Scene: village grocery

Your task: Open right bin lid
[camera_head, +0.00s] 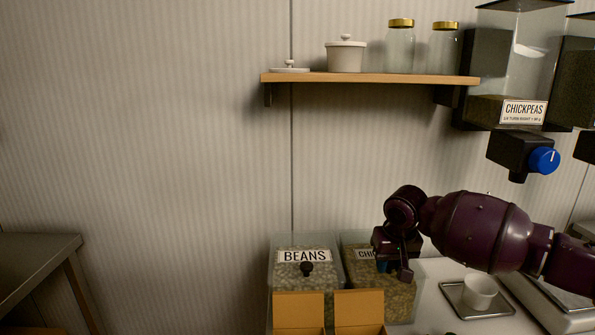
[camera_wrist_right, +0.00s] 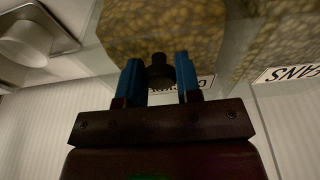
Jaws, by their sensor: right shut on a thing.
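The right bin (camera_head: 402,300) is a clear box of chickpeas with a partly covered label starting "CHIC". Its clear lid is hard to make out, and I cannot tell whether it is raised. My right gripper (camera_head: 393,270) is over the bin's top. In the right wrist view, the blue fingers of my right gripper (camera_wrist_right: 160,84) stand on both sides of the lid's black knob (camera_wrist_right: 160,68) and are shut on it. In the head view the gripper hides this knob. My left gripper is not in view.
The beans bin (camera_head: 278,268), with its own black knob, stands close on the left. Two cardboard boxes (camera_head: 298,308) stand in front of the bins. A metal tray (camera_head: 455,298) with a white cup (camera_head: 480,291) is to the right. A wooden shelf (camera_head: 370,78) hangs above.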

